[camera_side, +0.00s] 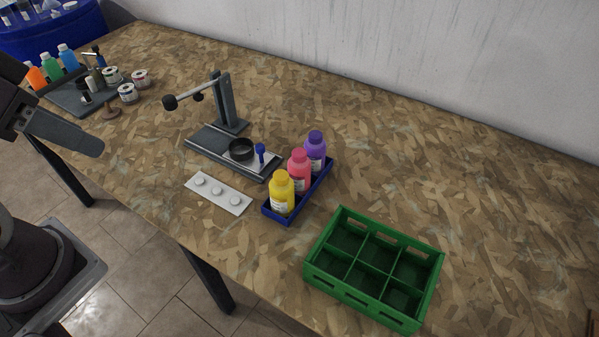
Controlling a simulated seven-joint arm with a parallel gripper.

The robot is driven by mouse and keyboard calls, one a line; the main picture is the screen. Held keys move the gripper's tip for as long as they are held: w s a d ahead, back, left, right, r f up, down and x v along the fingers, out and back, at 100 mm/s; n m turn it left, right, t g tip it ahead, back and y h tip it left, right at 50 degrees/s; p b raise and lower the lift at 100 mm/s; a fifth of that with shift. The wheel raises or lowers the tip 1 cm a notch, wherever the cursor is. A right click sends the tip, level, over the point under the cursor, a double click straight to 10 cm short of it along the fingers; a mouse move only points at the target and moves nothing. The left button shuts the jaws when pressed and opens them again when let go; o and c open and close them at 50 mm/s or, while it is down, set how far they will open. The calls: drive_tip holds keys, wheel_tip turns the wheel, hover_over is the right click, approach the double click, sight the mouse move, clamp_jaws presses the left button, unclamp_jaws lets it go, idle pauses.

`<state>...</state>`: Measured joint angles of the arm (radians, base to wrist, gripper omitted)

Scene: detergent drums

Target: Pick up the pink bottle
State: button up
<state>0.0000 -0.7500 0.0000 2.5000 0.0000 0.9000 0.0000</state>
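The pink bottle (299,176) stands upright in the middle of a narrow blue tray (292,217) on the table. A yellow bottle (281,196) stands in front of it and hides part of its lower side. A purple bottle (315,153) stands behind it in the same tray. Parts of my arm show at the left edge, well away from the bottles. I cannot make out my gripper's fingertips in this view.
A green crate (362,297) with empty compartments stands right of the tray. A grey stand (231,125) and a white plate (217,192) with round knobs are to the left. Small bottles and cans (128,93) sit far left. The table's right side is clear.

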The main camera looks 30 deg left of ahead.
sight(293, 154)
idle(0.3)
drive_tip(key=o, duration=0.4)
drive_tip(key=shift+o, duration=0.2)
drive_tip(key=w+d+f+n+g+h, duration=0.3)
drive_tip(key=w+d+n+h, duration=0.25)
drive_tip(key=w, duration=0.25)
drive_tip(key=w+d+f+n+g+h, duration=0.3)
drive_tip(key=w+d+n+h, duration=0.25)
drive_tip(key=w, duration=0.35)
drive_tip(key=w+a+f+n+t+h, duration=0.1)
drive_tip(key=w+a+f+n+t, duration=0.2)
drive_tip(key=w+f+n, duration=0.5)
drive_tip(key=w+a+f+n+t, duration=0.3)
drive_tip(key=w+f+n, duration=0.15)
drive_tip(key=f, duration=0.55)
drive_tip(key=x, duration=0.7)
drive_tip(key=shift+w+f, duration=0.3)
drive_tip(key=shift+w, duration=0.2)
